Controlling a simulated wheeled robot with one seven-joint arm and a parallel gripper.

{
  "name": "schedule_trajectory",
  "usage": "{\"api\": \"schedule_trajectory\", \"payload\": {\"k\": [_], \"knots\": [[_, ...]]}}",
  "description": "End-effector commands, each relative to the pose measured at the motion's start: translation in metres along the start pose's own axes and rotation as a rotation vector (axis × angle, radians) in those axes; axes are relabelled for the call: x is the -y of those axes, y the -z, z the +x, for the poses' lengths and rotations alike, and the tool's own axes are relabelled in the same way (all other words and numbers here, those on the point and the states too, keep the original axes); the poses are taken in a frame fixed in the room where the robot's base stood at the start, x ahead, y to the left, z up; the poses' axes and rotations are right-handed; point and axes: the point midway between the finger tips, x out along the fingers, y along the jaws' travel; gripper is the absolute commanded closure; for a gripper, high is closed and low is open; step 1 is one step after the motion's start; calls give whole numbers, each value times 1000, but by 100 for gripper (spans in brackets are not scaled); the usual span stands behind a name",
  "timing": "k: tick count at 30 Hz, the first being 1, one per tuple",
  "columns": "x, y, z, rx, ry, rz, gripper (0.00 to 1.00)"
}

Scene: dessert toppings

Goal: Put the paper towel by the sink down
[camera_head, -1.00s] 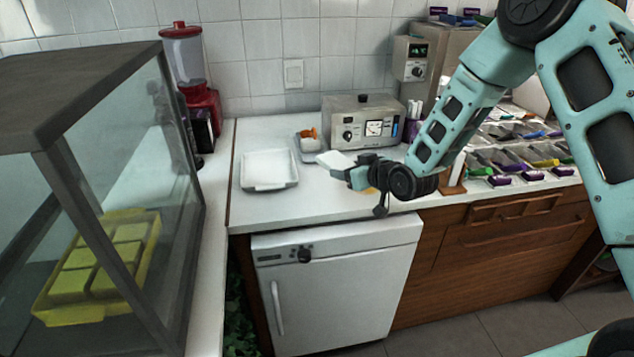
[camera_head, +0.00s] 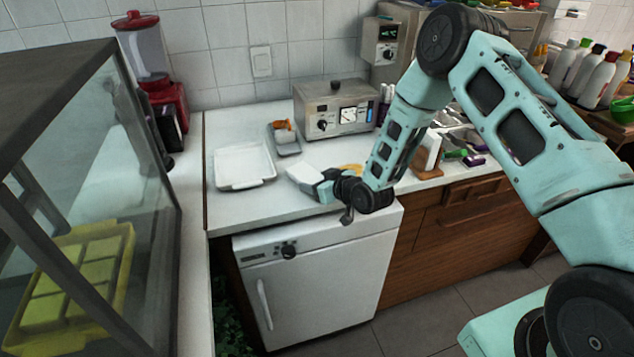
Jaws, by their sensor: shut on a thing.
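The paper towel, a small flat white piece (camera_head: 303,174), shows at the tip of my gripper (camera_head: 318,186). My gripper is shut on it, over the white counter (camera_head: 232,120) near its front edge. I cannot tell whether the towel touches the counter or hangs just above it. My wrist hides part of the jaws. No sink can be made out in this view.
A white tray (camera_head: 243,182) lies left of the towel. A small dish with an orange item (camera_head: 284,125) and a steel machine (camera_head: 334,108) stand behind. A wooden holder (camera_head: 428,157) is to the right. A glass case (camera_head: 140,215) fills the left. Counter between tray and towel is clear.

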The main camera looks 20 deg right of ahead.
Motion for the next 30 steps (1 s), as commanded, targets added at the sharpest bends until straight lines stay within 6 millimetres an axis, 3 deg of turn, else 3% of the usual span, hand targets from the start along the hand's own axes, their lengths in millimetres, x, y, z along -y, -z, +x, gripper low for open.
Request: {"api": "schedule_trajectory", "payload": {"k": [14, 15, 17, 30], "knots": [[0, -12, 5, -1, 0, -1, 60], [0, -12, 5, -1, 0, -1, 36], [0, -11, 4, -1, 0, -1, 20], [0, -9, -2, 0, 0, -1, 17]]}}
